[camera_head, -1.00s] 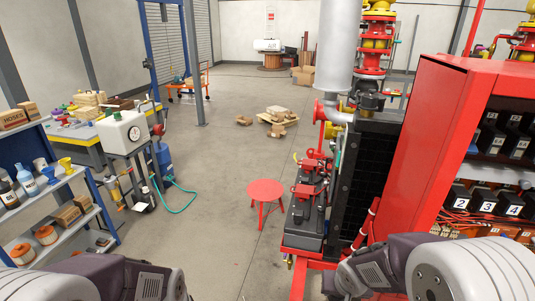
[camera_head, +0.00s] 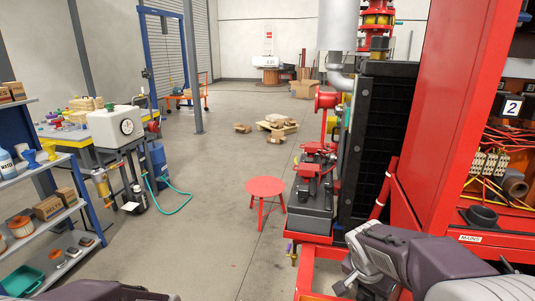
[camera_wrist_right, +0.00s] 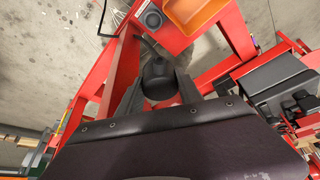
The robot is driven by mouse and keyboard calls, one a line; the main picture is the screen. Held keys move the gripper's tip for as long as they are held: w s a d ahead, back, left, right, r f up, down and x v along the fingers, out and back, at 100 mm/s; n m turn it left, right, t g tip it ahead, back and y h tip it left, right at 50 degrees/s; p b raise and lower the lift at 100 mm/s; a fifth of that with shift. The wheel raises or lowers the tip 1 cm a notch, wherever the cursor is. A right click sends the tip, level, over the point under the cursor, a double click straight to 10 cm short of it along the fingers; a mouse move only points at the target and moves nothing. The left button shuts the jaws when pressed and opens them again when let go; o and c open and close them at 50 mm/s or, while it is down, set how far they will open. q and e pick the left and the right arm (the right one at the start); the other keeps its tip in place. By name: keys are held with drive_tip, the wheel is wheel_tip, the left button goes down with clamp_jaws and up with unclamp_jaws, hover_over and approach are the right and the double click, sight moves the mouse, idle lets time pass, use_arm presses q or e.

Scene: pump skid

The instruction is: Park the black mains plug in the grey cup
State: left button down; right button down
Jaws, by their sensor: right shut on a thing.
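In the right wrist view, the black mains plug (camera_wrist_right: 158,80) sits between the two fingers of my right gripper (camera_wrist_right: 159,92), which is shut on it. A dark cable runs from its top end. A grey cup (camera_wrist_right: 153,19) with a dark round opening is on the red frame just beyond the plug, apart from it in the picture. In the head view, a dark round cup-like fitting (camera_head: 482,215) sits on the red ledge above a MAINS label; I cannot tell if it is the same cup. My right fingers are hidden there. My left gripper is out of view.
The red cabinet (camera_head: 440,110) with wiring stands close on the right. An orange tray (camera_wrist_right: 195,12) is beside the grey cup. A red stool (camera_head: 266,188) stands on open floor. A shelf rack (camera_head: 45,190) is at left.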

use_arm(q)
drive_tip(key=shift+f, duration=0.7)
use_arm(e)
drive_tip(key=shift+f, duration=0.5)
